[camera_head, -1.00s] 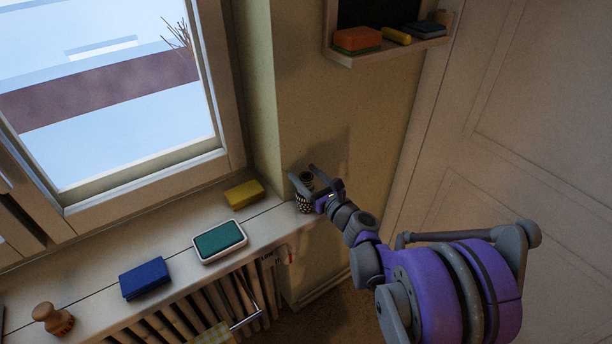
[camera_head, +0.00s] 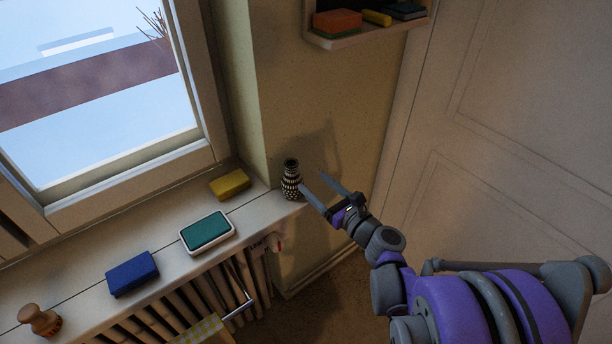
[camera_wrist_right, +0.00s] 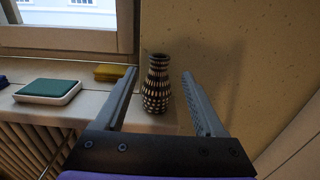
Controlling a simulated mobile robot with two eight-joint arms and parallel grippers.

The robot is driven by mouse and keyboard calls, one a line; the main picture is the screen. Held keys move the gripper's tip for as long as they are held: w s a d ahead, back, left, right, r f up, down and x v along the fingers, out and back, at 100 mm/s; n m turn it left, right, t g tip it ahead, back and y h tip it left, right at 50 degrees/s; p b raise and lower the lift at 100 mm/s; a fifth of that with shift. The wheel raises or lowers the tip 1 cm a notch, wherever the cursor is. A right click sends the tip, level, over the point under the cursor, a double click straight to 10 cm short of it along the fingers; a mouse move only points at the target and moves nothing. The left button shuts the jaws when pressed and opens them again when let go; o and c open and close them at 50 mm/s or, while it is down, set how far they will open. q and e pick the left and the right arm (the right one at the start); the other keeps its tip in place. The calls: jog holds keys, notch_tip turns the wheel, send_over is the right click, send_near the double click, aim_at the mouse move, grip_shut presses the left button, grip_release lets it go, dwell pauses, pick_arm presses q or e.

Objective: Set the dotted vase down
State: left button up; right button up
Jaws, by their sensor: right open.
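The dotted vase (camera_head: 291,180), dark with pale dots and a narrow neck, stands upright at the right end of the window sill (camera_head: 262,217). It also shows in the right wrist view (camera_wrist_right: 157,86), between and beyond the two fingers. My right gripper (camera_head: 318,187) is open and empty, just right of the vase, with its fingers pointing toward it. In the right wrist view the open fingers (camera_wrist_right: 160,76) show no contact with the vase. My left gripper is not in view.
On the sill are a yellow sponge (camera_head: 230,185), a green pad in a white tray (camera_head: 207,232), a blue block (camera_head: 132,274) and a wooden knob-like object (camera_head: 40,320). A small shelf (camera_head: 365,37) hangs above. The wall is close behind the vase.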

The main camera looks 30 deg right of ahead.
jog(key=s+a+f+n+g+y, duration=0.2)
jog(key=s+a+f+n+g, duration=0.2)
jog(key=a+n, duration=0.55)
jog(key=s+a+f+n+g+y, duration=0.2)
jog(key=s+a+f+n+g, duration=0.15)
jog(key=a+n, duration=0.55)
jog(key=s+d+f+n+g+h, duration=0.1)
jog(key=s+n+g+h, duration=0.1)
jog(key=s+n, duration=0.4)
jog(key=s+d+f+n+g+h, duration=0.1)
jog(key=s+f+n+g+h, duration=0.1)
jog(key=s+n, duration=0.4)
jog(key=n+g+h, duration=0.1)
jog(key=n, duration=0.3)
jog(key=shift+d+f+n, duration=0.2)
jog(key=shift+d+n, duration=0.15)
